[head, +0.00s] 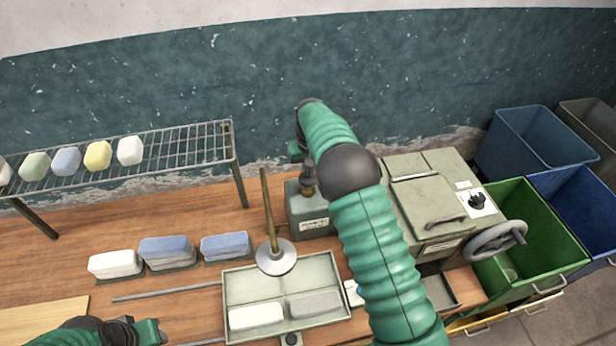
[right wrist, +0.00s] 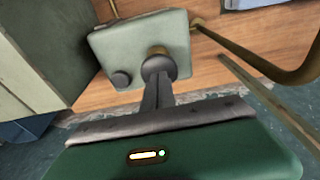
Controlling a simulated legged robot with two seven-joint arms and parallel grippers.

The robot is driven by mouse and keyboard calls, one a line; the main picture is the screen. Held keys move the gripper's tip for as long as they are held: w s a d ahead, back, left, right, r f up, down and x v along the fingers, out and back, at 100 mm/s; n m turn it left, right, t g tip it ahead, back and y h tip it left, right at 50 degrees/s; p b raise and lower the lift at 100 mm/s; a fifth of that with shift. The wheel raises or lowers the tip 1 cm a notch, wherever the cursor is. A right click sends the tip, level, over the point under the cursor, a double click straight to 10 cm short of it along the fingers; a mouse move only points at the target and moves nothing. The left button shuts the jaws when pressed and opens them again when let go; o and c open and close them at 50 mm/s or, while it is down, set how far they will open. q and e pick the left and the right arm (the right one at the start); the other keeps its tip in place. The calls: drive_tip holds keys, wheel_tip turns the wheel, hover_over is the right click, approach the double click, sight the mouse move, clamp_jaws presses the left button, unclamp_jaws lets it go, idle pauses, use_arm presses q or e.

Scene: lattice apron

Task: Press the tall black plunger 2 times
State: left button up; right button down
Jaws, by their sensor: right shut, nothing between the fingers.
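A grey-green box (head: 311,216) stands on the bench beside the machine and also shows in the right wrist view (right wrist: 117,45). A round dark plunger head (right wrist: 160,66) rises from its top, with a shorter black button (right wrist: 121,79) beside it. In the head view the plunger (head: 308,190) is partly hidden by my right arm and gripper. My right gripper (right wrist: 157,84) is shut and empty, its fingertips right at the plunger head. I cannot tell whether they touch. My left gripper (head: 148,331) is at the bottom left edge, mostly cut off, its jaws unclear.
A brass rod with a round disc (head: 276,257) stands left of the box, above a tray (head: 284,272) holding two bars. A grey-green machine (head: 430,190) with a handwheel is at right. A wire rack (head: 185,150) and stacked bars (head: 165,250) are at left.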

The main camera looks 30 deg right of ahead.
drive_tip(key=shift+f+b, duration=0.3)
drive_tip(key=shift+f, duration=0.6)
drive_tip(key=shift+r+p, duration=1.45)
drive_tip(key=shift+r, duration=0.5)
drive_tip(key=shift+f, duration=0.1)
drive_tip(key=shift+s+f+b, duration=0.1)
drive_tip(key=shift+f+b, duration=1)
drive_tip(key=shift+f, duration=0.8)
drive_tip(key=shift+r, duration=0.3)
drive_tip(key=shift+r+p, duration=1.35)
drive_tip(key=shift+r, duration=0.25)
